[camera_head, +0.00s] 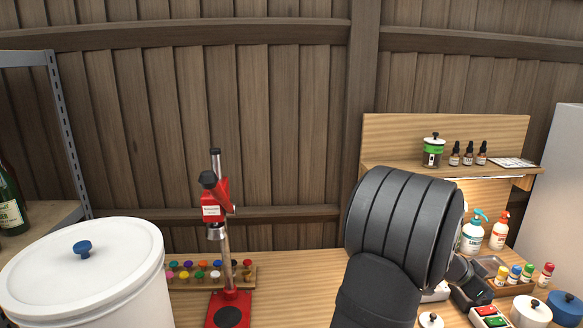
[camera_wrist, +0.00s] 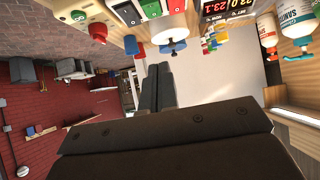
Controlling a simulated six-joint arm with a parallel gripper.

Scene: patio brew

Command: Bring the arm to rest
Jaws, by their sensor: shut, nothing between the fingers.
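In the wrist view, a row of switch blocks hangs in from the top edge, seen upside down. A green switch (camera_wrist: 150,9) sits in this row beside a black one (camera_wrist: 125,12); its on or off position is too small to tell. In the head view, a small pale box with green and red faces (camera_head: 490,317) stands at the bottom right. My gripper (camera_wrist: 160,70) is shut and empty, its dark fingers apart from the switches in the wrist view.
Pump bottles (camera_head: 473,232) stand behind, below a wooden shelf (camera_head: 400,172). A red stand (camera_head: 228,308) and a large white bucket (camera_head: 90,285) are at the left.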

